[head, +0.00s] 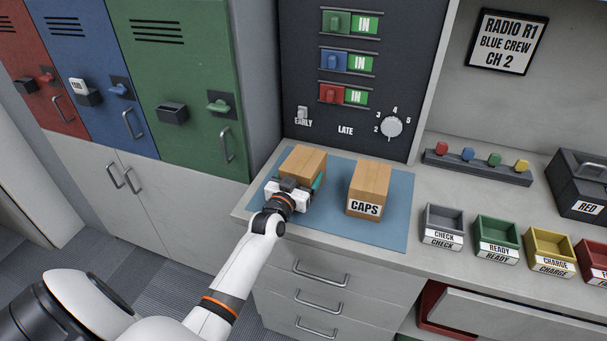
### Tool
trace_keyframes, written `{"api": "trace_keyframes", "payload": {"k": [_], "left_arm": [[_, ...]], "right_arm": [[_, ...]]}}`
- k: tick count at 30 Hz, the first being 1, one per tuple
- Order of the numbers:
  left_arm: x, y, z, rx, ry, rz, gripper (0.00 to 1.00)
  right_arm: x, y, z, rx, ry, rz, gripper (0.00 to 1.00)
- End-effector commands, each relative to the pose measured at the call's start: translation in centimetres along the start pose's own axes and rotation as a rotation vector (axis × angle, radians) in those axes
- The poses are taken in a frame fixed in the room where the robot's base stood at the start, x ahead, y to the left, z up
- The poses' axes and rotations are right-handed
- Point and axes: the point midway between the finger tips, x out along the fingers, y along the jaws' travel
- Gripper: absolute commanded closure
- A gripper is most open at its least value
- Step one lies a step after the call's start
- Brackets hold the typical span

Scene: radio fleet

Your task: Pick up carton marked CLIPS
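A brown cardboard carton (304,161) stands on the blue mat (391,233) at its left end. Its front face is hidden behind my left gripper (292,186), so I cannot read a label on it. The gripper is right at the near side of this carton, with a teal finger part showing at the carton's right side. I cannot tell whether the fingers press on it. A second carton (370,178), marked CAPS, stands to the right on the same mat, apart from the gripper. No CLIPS label shows. My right gripper is out of view.
Grey, green and yellow bins (443,217) line the counter to the right, with a dark toolbox (583,185) marked RED behind. A dark panel (372,85) with switches and a knob rises behind the mat. Lockers stand at the left.

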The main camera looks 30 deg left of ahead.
Motion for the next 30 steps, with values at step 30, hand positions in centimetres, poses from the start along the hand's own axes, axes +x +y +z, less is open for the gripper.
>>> {"api": "trace_keyframes", "payload": {"k": [30], "left_arm": [[0.0, 0.0, 10.2, 0.0, -0.003, 0.001, 0.5]], "right_arm": [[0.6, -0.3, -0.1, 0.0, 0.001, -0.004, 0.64]]}}
